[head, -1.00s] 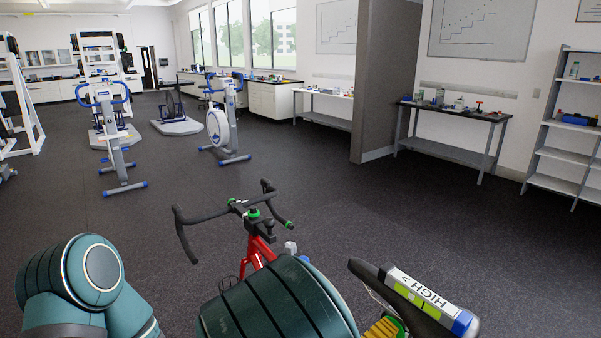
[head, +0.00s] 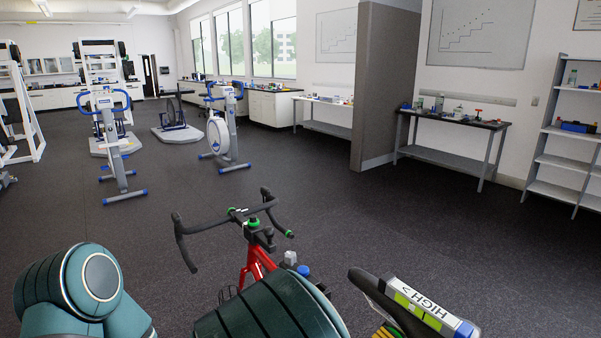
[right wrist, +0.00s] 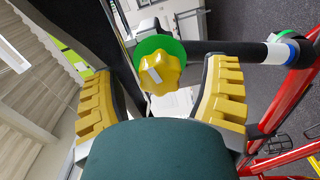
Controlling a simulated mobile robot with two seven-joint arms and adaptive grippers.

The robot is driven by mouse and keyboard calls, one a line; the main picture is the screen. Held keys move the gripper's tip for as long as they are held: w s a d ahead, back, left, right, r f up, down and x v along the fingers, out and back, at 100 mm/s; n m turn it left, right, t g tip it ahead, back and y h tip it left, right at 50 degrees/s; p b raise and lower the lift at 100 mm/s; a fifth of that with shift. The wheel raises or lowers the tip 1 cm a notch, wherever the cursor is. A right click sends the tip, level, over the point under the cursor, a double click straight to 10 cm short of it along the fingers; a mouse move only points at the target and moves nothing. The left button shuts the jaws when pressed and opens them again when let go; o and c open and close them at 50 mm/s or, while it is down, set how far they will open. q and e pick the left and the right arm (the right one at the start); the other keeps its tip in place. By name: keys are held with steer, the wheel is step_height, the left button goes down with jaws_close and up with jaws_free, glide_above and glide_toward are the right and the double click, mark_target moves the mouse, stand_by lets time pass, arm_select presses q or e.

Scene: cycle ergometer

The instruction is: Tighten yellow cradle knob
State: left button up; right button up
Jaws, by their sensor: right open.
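The yellow cradle knob (right wrist: 162,74) is a lobed knob with a white mark, in front of a green disc (right wrist: 149,47) in the right wrist view. My right gripper (right wrist: 163,66) is open, with a yellow ribbed finger on either side of the knob. Gaps show between the fingers and the knob, so neither appears to touch it. In the head view the knob is hidden behind my arm and the saddle, and only a sliver of yellow finger (head: 386,331) shows. My left gripper is not in view.
A red bike frame (head: 258,262) with black drop handlebars (head: 180,232) stands in front of me. Red tubes (right wrist: 290,100) and a black bar (right wrist: 232,50) pass right of the knob. Open floor lies beyond.

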steer(key=p+v, duration=0.2)
steer(key=v, duration=0.4)
steer(key=shift+s+a+p, duration=0.15)
steer(key=shift+a+p, duration=0.05)
steer(key=shift+p, duration=0.1)
